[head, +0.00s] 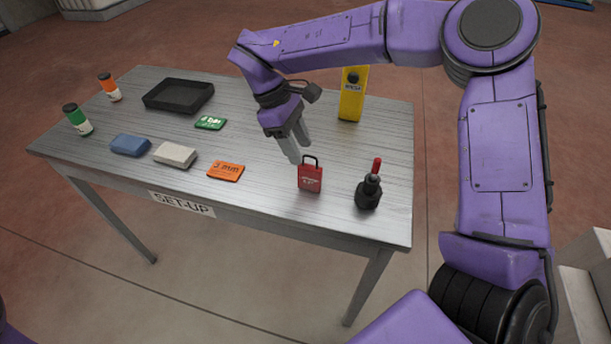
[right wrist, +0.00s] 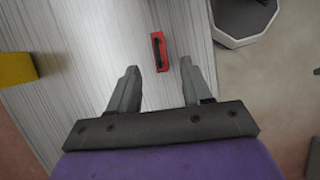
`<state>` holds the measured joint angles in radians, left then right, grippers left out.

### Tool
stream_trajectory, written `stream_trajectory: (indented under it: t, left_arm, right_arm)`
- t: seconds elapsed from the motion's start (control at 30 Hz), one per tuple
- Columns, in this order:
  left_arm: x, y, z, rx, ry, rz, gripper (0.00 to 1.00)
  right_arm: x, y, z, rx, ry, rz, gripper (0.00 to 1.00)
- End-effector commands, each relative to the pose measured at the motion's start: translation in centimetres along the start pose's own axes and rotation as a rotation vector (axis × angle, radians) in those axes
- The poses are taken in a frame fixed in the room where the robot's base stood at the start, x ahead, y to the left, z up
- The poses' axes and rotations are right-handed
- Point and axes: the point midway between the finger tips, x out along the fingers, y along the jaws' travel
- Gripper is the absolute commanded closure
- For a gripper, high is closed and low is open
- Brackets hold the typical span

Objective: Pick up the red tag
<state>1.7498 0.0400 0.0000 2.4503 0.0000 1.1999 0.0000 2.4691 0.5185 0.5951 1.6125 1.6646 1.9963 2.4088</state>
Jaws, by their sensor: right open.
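The red tag (head: 310,178) stands upright near the front right of the metal table, with a dark loop on its top. In the right wrist view the red tag (right wrist: 159,52) appears from above as a narrow red bar, just beyond the fingertips and between their lines. My right gripper (head: 299,152) is open and empty, above the table and just up and left of the tag. Its two fingers (right wrist: 159,77) are spread apart in the right wrist view, not touching the tag. My left gripper does not show.
A black tool with a red tip (head: 368,190) stands close right of the tag. A yellow block (head: 352,95) stands behind.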

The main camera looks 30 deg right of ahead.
Motion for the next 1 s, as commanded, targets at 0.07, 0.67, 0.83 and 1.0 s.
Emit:
stream_trajectory:
  t: [0.07,0.67,0.83,1.0]
  left_arm:
    - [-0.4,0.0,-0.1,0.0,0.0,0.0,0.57]
    - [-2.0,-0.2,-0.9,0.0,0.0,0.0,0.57]
    - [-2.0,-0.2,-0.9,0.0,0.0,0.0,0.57]
    - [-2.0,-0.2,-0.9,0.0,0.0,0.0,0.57]
  right_arm:
    - [1.1,0.1,0.2,0.0,-0.001,-0.003,0.51]
    - [7.4,0.1,-0.1,0.006,0.002,-0.001,0.51]
    - [7.4,0.1,-0.1,0.006,0.001,-0.001,0.93]
    - [7.4,0.1,-0.1,0.006,0.002,-0.001,1.0]
